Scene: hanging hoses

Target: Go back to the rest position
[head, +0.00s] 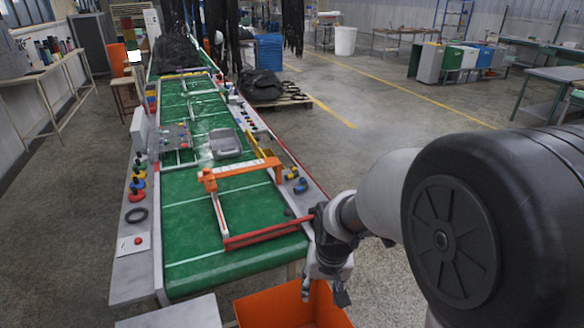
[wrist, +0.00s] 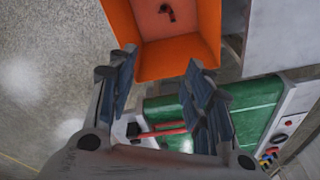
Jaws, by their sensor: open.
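My gripper (head: 323,291) hangs at the end of my arm, fingers pointing down, over the orange bin (head: 262,308) at the bottom of the head view. In the wrist view my gripper (wrist: 160,66) has its two fingers spread wide, with nothing between them. The orange bin (wrist: 145,30) lies beyond the fingertips there, with a small dark, bent piece (wrist: 167,12) on its floor. The bin's inside is mostly cut off in the head view.
A green conveyor (head: 190,215) runs away from me, left of my arm, with an orange-and-red frame (head: 240,172) across it. A grey case (head: 225,144) lies on it. Black hoses (head: 293,25) hang at the back.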

